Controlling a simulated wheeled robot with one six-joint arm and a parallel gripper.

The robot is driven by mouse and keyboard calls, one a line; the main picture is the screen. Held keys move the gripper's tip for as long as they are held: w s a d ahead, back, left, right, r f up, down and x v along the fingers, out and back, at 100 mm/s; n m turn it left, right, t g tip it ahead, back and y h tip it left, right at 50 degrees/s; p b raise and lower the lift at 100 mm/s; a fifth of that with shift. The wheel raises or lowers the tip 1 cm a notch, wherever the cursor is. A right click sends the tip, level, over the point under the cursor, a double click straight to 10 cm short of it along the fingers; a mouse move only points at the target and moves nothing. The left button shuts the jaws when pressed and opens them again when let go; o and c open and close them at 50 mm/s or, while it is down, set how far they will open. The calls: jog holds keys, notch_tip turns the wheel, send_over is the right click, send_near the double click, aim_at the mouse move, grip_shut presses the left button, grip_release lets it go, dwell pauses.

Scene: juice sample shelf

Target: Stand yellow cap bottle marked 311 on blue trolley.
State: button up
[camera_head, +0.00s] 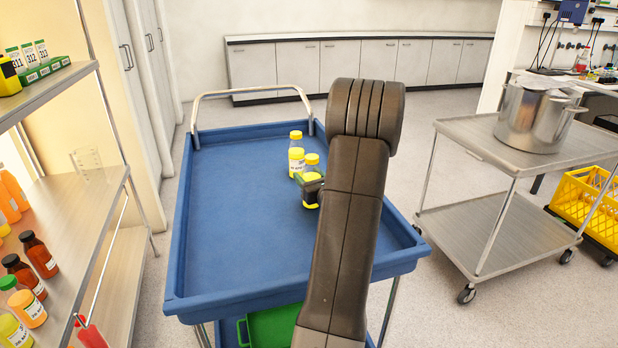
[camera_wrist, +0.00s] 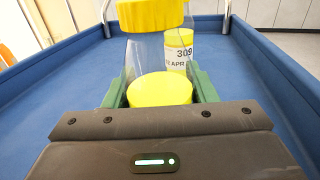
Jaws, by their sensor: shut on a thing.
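A yellow cap bottle (camera_head: 312,171) is held in my gripper (camera_head: 309,184) over the blue trolley (camera_head: 230,215). In the wrist view its yellow cap (camera_wrist: 150,14) and clear upper body show between the green fingers of my gripper (camera_wrist: 160,85), which are shut on it. It looks upright. Its number is not readable, and I cannot tell whether its base touches the trolley. A second yellow cap bottle (camera_head: 296,152) stands on the trolley just behind it; its label (camera_wrist: 179,57) reads 309 in the wrist view.
The trolley has raised rims and a metal handle (camera_head: 250,91); its left half is clear. Shelves (camera_head: 100,190) with several bottles stand at the left. A steel cart (camera_head: 480,145) with a large pot (camera_head: 535,118) and a yellow crate (camera_head: 585,205) stand at the right.

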jog(key=shift+f, duration=0.1)
jog(key=o, duration=1.1)
jog(key=shift+o, duration=0.2)
jog(key=shift+s+d, duration=0.2)
jog(key=shift+s, duration=0.1)
jog(key=v, duration=0.6)
jog(key=shift+s+d, duration=0.15)
jog(key=shift+s, duration=0.2)
